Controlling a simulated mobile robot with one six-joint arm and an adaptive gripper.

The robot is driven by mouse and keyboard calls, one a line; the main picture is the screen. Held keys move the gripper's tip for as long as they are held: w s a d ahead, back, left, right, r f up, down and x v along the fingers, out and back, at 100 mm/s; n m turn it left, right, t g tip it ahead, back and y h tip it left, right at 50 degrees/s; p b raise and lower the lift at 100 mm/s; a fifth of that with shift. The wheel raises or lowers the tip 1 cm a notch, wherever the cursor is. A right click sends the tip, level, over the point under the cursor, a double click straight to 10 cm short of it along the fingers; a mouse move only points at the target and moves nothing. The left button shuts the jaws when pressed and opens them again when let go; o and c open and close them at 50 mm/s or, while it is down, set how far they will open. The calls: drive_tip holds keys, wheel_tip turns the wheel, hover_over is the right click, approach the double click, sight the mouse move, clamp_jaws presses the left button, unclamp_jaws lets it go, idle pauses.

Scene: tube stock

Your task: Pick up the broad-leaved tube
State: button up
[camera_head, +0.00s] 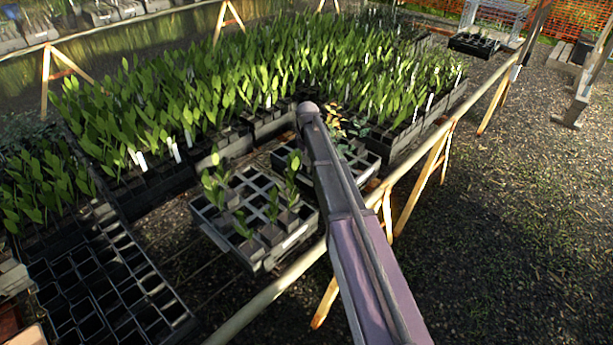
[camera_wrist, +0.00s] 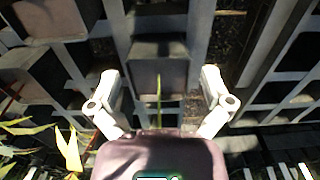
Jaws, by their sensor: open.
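In the wrist view my gripper (camera_wrist: 160,76) is open, with one finger on each side of a dark square tube (camera_wrist: 158,82) in a grey tray (camera_wrist: 200,30). A thin green stem shows in front of the tube; its leaves are out of view, so I cannot tell if it is the broad-leaved one. In the head view my arm reaches over a grey tray (camera_head: 358,173) with small yellowish and dark green plants (camera_head: 340,122). The gripper itself is hidden there. A nearer tray (camera_head: 262,262) holds several tubes with upright broad green leaves (camera_head: 214,180).
Dense rows of leafy tubes (camera_head: 250,75) fill the bench behind. Empty black cell trays (camera_head: 85,285) lie at the lower left. A bench rail (camera_head: 270,292) runs along the front edge. Yellow leaves (camera_wrist: 68,150) stand beside the left finger.

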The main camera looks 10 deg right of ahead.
idle(0.6)
drive_tip(key=c, duration=1.3)
drive_tip(key=shift+r, duration=0.1)
wheel_tip(320, 180, up, 18)
drive_tip(key=p, duration=1.8)
